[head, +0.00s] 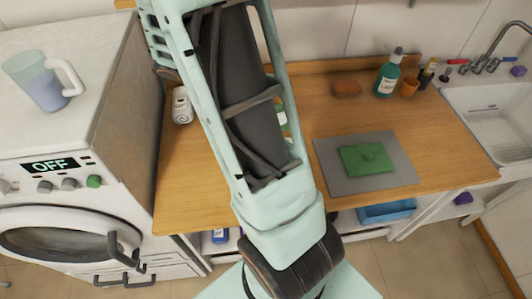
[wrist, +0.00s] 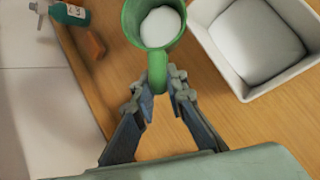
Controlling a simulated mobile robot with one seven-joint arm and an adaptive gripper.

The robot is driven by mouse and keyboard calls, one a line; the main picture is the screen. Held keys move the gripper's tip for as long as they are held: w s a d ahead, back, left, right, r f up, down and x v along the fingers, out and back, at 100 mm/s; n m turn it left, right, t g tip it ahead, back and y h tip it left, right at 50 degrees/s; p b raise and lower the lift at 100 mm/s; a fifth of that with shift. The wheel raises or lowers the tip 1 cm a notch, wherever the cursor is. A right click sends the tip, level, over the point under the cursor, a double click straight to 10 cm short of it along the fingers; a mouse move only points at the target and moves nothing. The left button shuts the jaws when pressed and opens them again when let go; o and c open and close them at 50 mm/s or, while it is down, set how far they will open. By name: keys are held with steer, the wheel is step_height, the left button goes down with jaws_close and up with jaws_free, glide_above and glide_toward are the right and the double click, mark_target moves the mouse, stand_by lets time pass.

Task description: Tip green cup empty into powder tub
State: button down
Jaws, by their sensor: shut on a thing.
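The green cup (wrist: 150,50) is at the top middle of the wrist view, with white powder (wrist: 160,27) inside. My gripper (wrist: 157,86) is shut on its handle, which points towards the wrist camera. The powder tub (wrist: 213,52), a white square tub, stands on the wooden counter just right of the cup. A smooth whitish fill shows inside it. The cup's mouth is beside the tub, not over it. I cannot tell the cup's exact height or tilt. In the head view my arm hides the gripper and most of this area.
A teal bottle (wrist: 70,13) and a reddish-brown block (wrist: 94,44) lie left of the cup.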

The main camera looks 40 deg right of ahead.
steer(key=shift+s+a+r+h, duration=0.2)
steer(key=shift+a+h, duration=0.35)
steer(key=shift+h, duration=0.05)
steer(key=shift+s+a+f+m+t+h+b, duration=0.15)
steer(key=shift+f+h, duration=0.1)
steer(key=shift+h, duration=0.2)
steer(key=shift+w+a+f+m+t+h+b, duration=0.1)
steer(key=shift+f+m+t+h+b, duration=0.1)
steer(key=shift+h, duration=0.25)
steer(key=shift+r+h+b, duration=0.2)
steer(key=shift+h+b, duration=0.6)
steer(key=shift+b, duration=0.25)
steer(key=h+b, duration=0.1)
steer(key=b, duration=0.1)
steer(key=f+m+h+b, duration=0.1)
steer(key=b, duration=0.1)
steer(key=shift+s+t, duration=0.1)
steer(key=shift+t, duration=0.15)
steer(key=shift+a+f+h+b, duration=0.15)
steer(key=shift+f+h+b, duration=0.35)
steer(key=shift+b, duration=0.55)
steer(key=shift+s+a+r+m+h+b, duration=0.1)
steer(key=shift+a+r+m+h+b, duration=0.25)
steer(key=shift+b, duration=0.5)
steer(key=shift+s+a+r+m+h+b, duration=0.1)
steer(key=shift+a+h+b, duration=0.2)
steer(key=shift+h+b, duration=0.4)
steer(key=shift+s+a+r+h+b, duration=0.15)
steer(key=shift+h+b, duration=0.3)
steer(key=shift+b, duration=0.9)
